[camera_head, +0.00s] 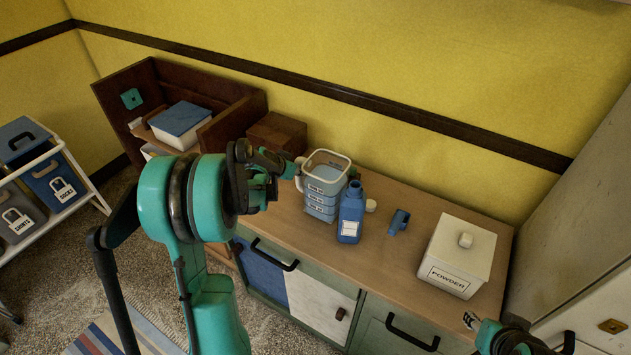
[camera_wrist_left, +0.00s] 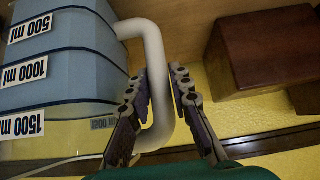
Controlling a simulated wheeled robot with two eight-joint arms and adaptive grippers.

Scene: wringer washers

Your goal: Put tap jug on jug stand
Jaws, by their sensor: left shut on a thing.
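The tap jug (camera_head: 322,201) is a pale blue, see-through jug with a white rim, white volume labels and a white handle. It is upright at the counter's back left; I cannot tell whether its base touches the counter. My left gripper (camera_head: 285,166) is at its left side. In the left wrist view the fingers (camera_wrist_left: 161,80) are on either side of the handle (camera_wrist_left: 154,45), shut on it, with the jug body (camera_wrist_left: 65,60) to the left. A dark brown wooden block (camera_head: 277,132) behind the jug may be the jug stand. My right gripper (camera_head: 530,340) is partly visible at the bottom right.
A blue bottle (camera_head: 350,213) stands close to the jug's front right. A white cap (camera_head: 371,206), a small blue cup (camera_head: 399,221) and a white powder box (camera_head: 458,257) are farther right on the wooden counter (camera_head: 405,260). A dark wooden cabinet (camera_head: 232,122) stands at the left.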

